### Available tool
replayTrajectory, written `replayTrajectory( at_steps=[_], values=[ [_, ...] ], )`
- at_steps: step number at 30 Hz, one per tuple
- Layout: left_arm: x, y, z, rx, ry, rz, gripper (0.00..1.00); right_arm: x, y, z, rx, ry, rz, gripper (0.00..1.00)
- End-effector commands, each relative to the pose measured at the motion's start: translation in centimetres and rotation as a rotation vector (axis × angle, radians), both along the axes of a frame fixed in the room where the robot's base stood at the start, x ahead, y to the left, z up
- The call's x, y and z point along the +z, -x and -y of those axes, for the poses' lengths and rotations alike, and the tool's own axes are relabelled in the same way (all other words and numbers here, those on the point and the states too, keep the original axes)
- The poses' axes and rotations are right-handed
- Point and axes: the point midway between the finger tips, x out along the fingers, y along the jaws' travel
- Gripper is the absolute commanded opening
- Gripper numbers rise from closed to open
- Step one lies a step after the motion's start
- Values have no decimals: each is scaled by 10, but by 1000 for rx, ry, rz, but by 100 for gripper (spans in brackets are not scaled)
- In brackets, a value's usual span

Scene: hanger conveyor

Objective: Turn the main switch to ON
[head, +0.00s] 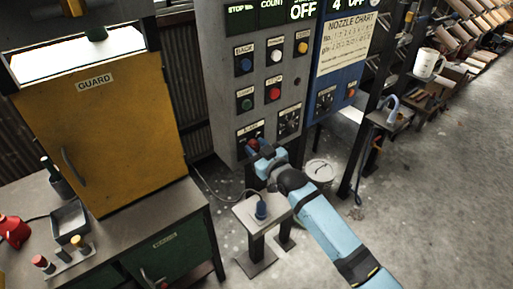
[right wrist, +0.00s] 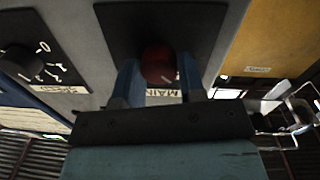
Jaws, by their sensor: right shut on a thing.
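The main switch is a red knob on a black plate low on the grey control panel. In the right wrist view the knob (right wrist: 158,62) sits between the two blue fingers, with an upside-down label reading MAIN beside it. My right gripper (right wrist: 160,74) is shut on the knob. In the head view my right gripper (head: 257,147) reaches the panel's lower left plate and hides most of the knob. A display (head: 303,11) at the panel's top reads OFF. My left gripper is not in view.
Several coloured buttons (head: 274,93) sit above the switch, and a black rotary selector (head: 289,121) is to its right. A yellow guard door (head: 110,130) stands at left. A small stand (head: 248,212) and a lidded bucket (head: 320,170) are near my right arm.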

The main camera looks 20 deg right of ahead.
Motion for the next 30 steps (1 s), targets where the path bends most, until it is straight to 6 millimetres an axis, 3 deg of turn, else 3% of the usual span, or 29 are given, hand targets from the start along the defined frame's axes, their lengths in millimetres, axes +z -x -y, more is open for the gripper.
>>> replayTrajectory(
  at_steps=[8,30],
  values=[
    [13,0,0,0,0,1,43,3,0,0,0,-142,-51,13],
    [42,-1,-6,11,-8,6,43,3,-1,2,0,-793,-286,13]
  ],
)
